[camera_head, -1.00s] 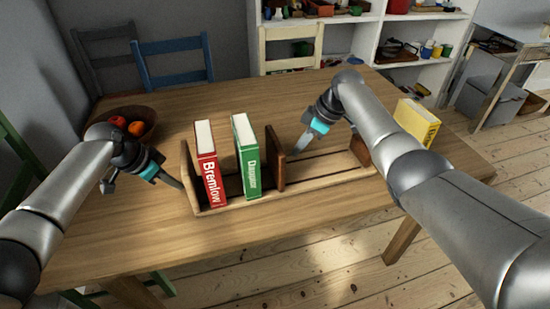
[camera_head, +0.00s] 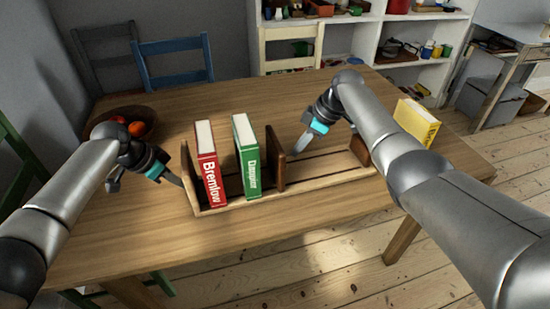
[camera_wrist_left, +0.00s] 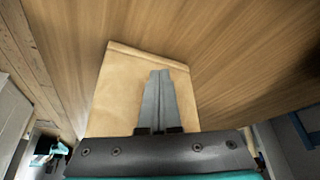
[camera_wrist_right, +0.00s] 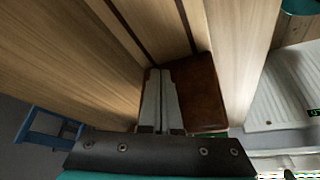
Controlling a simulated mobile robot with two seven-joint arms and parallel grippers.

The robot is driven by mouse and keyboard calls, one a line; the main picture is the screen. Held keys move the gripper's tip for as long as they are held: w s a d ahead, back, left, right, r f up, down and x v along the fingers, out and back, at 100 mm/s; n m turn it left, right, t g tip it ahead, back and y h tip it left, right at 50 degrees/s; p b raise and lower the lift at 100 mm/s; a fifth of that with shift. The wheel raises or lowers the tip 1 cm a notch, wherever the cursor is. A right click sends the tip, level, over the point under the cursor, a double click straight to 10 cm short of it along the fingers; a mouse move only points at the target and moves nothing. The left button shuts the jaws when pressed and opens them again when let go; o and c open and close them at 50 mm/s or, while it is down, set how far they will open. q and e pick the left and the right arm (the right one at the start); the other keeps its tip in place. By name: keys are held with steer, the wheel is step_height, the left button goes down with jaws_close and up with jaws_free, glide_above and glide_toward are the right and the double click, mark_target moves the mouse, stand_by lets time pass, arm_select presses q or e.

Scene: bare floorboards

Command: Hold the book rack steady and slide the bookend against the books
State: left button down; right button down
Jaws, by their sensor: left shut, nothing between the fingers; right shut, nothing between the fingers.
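The wooden book rack (camera_head: 325,174) stands on the table with a red book (camera_head: 211,172) near its left end panel (camera_head: 189,170). A green book (camera_head: 247,160) stands to the right of the red one, with a gap between them. The dark brown bookend (camera_head: 275,160) stands upright just right of the green book. My left gripper (camera_head: 180,183) is shut beside the left end panel, whose pale face fills the middle of the left wrist view (camera_wrist_left: 120,85). My right gripper (camera_head: 297,149) is shut just right of the bookend, which shows behind its fingers in the right wrist view (camera_wrist_right: 205,95).
A bowl of fruit (camera_head: 146,115) stands at the back left. The rack floor between the bookend and the right end panel (camera_head: 360,150) is empty. Chairs stand behind the table.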

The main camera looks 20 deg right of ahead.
mark_target(272, 150)
steer(key=shift+a, duration=0.15)
stand_by(0.5)
steer(key=shift+a, duration=3.65)
steer(key=shift+a, duration=1.9)
steer(key=shift+s+a, duration=0.1)
steer(key=shift+a, duration=0.15)
steer(key=shift+a, duration=1.8)
